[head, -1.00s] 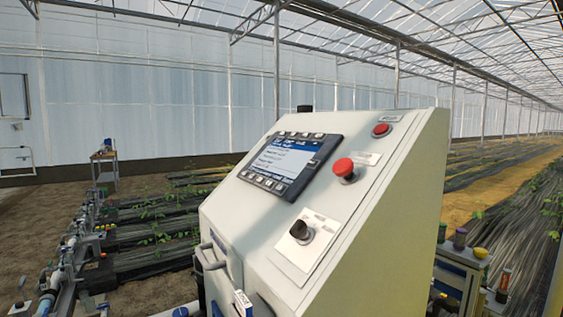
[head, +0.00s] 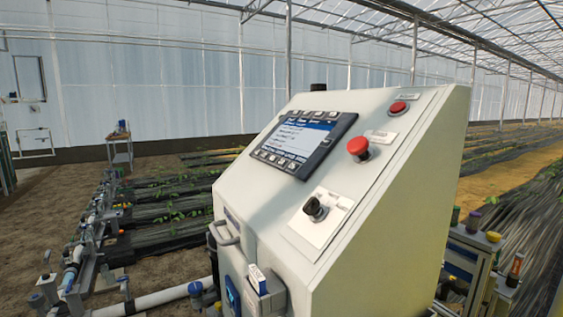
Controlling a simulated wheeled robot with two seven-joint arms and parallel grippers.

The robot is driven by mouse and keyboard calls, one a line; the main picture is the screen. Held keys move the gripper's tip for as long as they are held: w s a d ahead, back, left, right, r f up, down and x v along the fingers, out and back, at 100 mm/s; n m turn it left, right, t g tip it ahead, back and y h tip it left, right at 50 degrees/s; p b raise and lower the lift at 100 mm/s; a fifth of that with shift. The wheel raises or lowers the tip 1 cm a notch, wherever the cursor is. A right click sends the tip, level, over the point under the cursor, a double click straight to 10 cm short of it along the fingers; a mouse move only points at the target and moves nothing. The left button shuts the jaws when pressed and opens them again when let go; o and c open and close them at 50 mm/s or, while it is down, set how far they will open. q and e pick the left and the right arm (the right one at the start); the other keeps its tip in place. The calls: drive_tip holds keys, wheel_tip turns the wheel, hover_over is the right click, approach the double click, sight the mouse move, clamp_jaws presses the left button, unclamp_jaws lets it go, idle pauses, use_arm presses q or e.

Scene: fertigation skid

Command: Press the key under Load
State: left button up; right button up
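The control cabinet (head: 390,190) stands in the middle of the head view with a sloped light-grey face. Its display unit (head: 304,142) has a lit blue and white screen (head: 298,137). A row of keys (head: 278,161) runs along the unit's lower edge and another row (head: 313,115) along its upper edge. The screen text is too small to read, so I cannot tell where Load is or which key lies under it. Neither of my grippers is in view, and nothing touches the panel.
A red mushroom button (head: 358,147), a smaller red button (head: 398,107) and a black knob (head: 315,208) sit on the same face. Pipes and valves (head: 85,240) run at the left. Capped bottles (head: 474,219) stand at the right. A cart (head: 120,147) stands far left.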

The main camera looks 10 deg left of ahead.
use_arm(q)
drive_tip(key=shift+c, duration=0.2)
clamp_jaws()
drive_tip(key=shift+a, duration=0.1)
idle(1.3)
